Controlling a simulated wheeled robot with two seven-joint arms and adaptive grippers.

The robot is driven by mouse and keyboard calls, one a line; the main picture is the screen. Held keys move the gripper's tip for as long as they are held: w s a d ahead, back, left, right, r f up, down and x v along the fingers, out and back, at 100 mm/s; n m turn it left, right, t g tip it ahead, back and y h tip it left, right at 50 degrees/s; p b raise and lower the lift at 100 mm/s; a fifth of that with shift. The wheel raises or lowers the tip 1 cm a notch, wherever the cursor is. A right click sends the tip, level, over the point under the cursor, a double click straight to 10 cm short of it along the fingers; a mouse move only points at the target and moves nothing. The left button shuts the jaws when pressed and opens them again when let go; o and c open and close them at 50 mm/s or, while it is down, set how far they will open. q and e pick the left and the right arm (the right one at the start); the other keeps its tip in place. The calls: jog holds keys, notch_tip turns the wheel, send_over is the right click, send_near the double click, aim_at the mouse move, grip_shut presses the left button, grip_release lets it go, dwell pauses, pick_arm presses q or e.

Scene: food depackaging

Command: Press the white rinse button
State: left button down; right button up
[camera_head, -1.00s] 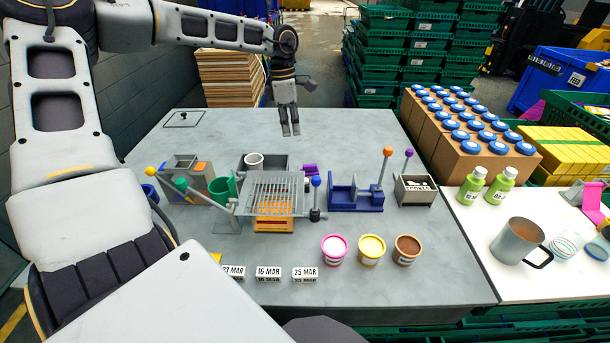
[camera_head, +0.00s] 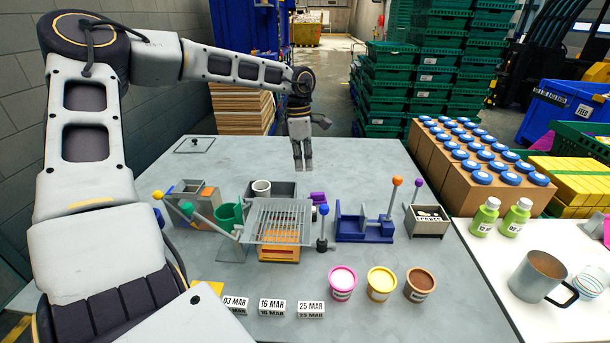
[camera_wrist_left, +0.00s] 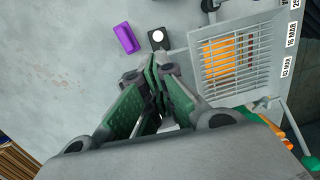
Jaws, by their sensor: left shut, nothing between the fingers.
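The white rinse button (camera_wrist_left: 158,37) is a small white disc on a dark block, at the upper middle of the left wrist view. My left gripper (camera_head: 303,169) is shut and empty, pointing down above the far part of the table, behind the button. In the left wrist view its closed fingers (camera_wrist_left: 150,75) lie below the button in the picture, apart from it.
A purple block (camera_head: 318,197) lies just behind the button. The wire rack (camera_head: 283,222) over an orange box stands in front and to the left. A blue lever fixture (camera_head: 365,230) stands to the right.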

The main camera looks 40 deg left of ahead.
pick_arm(q)
jog(key=f, duration=0.6)
jog(key=d+f, duration=0.1)
jog(key=f, duration=0.2)
jog(key=shift+s+d+f, duration=0.1)
jog(key=shift+f, duration=0.2)
jog(key=shift+d+f+p, duration=0.1)
jog(key=shift+f+p, duration=0.25)
jog(key=shift+f, duration=1.05)
jog(key=shift+d+f, duration=0.1)
jog(key=shift+f, duration=0.35)
pick_arm(e)
jog(key=shift+s+a+r, duration=0.2)
jog(key=shift+a+r, duration=0.2)
jog(key=shift+a, duration=0.2)
jog(key=shift+d+f, duration=0.1)
jog(key=shift+f, duration=0.05)
